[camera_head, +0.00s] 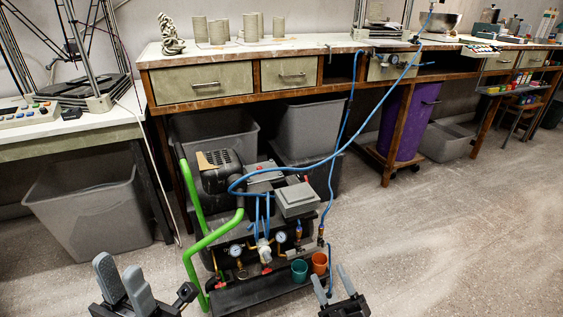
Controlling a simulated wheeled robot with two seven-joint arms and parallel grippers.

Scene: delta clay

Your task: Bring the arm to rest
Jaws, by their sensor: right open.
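My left gripper (122,284) is at the bottom left of the head view, with two wide grey finger pads a small gap apart. I cannot tell for sure whether it counts as open or shut. Nothing shows between its pads. My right gripper (332,284) is at the bottom centre-right, its two thin fingers spread apart and empty.
A compressor cart (262,297) with a green handle (212,238) and blue hose (328,205) stands ahead. A workbench (330,45) with clay pieces runs along the wall. Grey bins (90,210) stand below. A purple barrel (408,120) is under the bench. The floor (460,240) at right is clear.

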